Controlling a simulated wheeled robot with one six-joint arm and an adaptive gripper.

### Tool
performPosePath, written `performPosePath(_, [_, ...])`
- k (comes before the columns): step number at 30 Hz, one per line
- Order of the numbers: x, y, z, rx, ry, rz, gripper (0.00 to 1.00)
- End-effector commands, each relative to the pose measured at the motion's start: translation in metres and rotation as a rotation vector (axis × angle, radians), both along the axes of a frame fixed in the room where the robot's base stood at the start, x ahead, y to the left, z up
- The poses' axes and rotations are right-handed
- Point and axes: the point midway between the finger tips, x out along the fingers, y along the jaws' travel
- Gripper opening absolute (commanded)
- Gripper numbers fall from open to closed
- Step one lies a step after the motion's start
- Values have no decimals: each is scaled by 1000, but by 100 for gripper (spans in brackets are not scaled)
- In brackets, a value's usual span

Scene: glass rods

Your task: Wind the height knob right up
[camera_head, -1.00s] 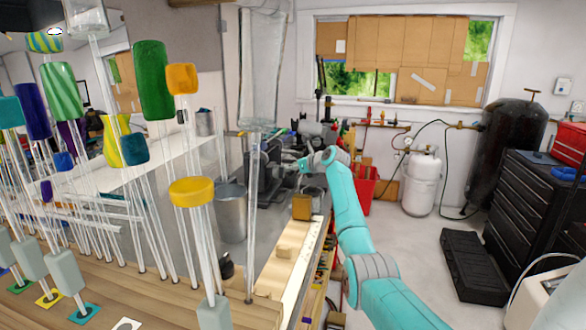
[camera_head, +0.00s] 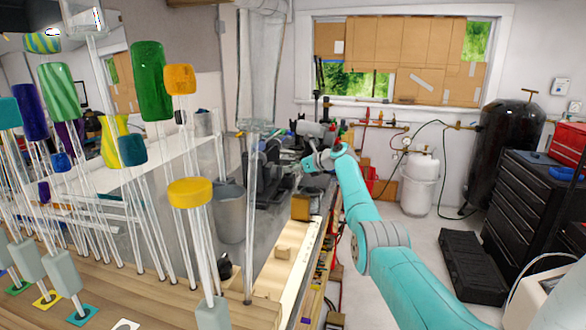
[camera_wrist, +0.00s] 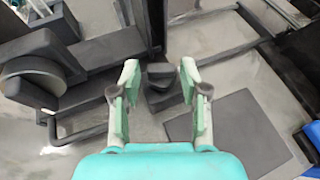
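In the wrist view a small dark grey knob (camera_wrist: 160,75) sits between and just beyond my fingertips; it looks like the height knob. My gripper (camera_wrist: 160,70) is open, with one pale green finger on each side of the knob and a visible gap to both. The knob is beside a dark upright post (camera_wrist: 154,25) of a black machine. In the head view the machine (camera_head: 268,165) stands on the bench at the back, and my gripper (camera_head: 303,163) is at its right side. The knob cannot be made out in the head view.
The wrist view shows a round grey disc (camera_wrist: 35,78) at left and a flat dark plate (camera_wrist: 228,128) at lower right. In the head view, glass rods with coloured tops (camera_head: 190,192) fill the left, beside a metal bucket (camera_head: 230,212).

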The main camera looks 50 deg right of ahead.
Motion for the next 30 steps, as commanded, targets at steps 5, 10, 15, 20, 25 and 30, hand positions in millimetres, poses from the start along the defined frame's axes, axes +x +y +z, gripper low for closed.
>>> performPosePath(5, [0, 0, 0, 0, 0, -1, 57])
performPosePath(10, [-1, -1, 1, -1, -1, -2, 57])
performPosePath(15, [-8, -2, 4, -2, -3, -2, 57])
performPosePath(20, [-22, -2, 9, -3, -3, -3, 57])
performPosePath(25, [-45, -3, 19, -2, -3, -3, 57])
performPosePath(30, [-73, -4, 30, -4, -3, -4, 57])
